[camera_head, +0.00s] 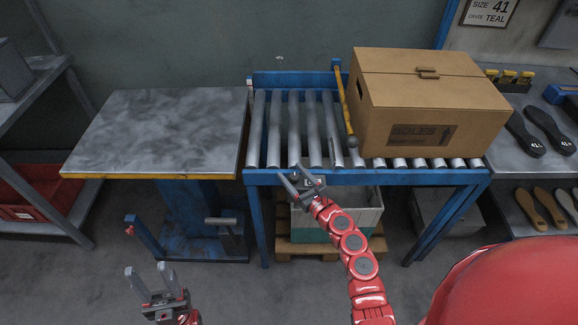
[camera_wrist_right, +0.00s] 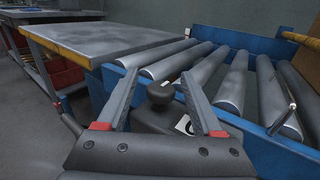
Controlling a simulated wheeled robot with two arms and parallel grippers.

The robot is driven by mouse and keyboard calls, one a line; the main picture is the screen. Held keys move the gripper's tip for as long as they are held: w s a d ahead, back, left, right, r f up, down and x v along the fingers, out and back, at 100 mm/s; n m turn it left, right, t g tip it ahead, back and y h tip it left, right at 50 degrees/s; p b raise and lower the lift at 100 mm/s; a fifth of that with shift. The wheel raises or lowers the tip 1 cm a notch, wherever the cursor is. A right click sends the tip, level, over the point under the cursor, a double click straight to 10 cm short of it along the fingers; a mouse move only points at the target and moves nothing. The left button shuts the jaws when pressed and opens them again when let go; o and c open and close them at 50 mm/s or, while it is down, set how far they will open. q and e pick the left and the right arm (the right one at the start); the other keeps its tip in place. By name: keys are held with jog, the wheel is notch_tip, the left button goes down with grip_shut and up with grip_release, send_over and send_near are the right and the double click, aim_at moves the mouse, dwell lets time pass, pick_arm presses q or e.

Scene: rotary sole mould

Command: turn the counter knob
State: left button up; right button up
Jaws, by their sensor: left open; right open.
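In the right wrist view a black knob (camera_wrist_right: 160,93) stands on top of a dark counter box (camera_wrist_right: 155,118) with a partly visible white face (camera_wrist_right: 184,124). The box sits by the blue frame of the roller conveyor. My right gripper (camera_wrist_right: 160,76) is open, its two fingers spread to the left and right of the knob, with gaps showing on both sides. In the head view my right gripper (camera_head: 294,178) is at the conveyor's front edge, and I cannot make out the knob there. My left gripper (camera_head: 150,275) is open and empty, low over the floor.
A grey-green crate (camera_head: 365,216) is under the conveyor. Shoe soles (camera_head: 548,127) lie on the right bench.

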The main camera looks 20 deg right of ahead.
jog(key=shift+x, duration=1.25)
jog(key=shift+d, duration=0.1)
grip_shut()
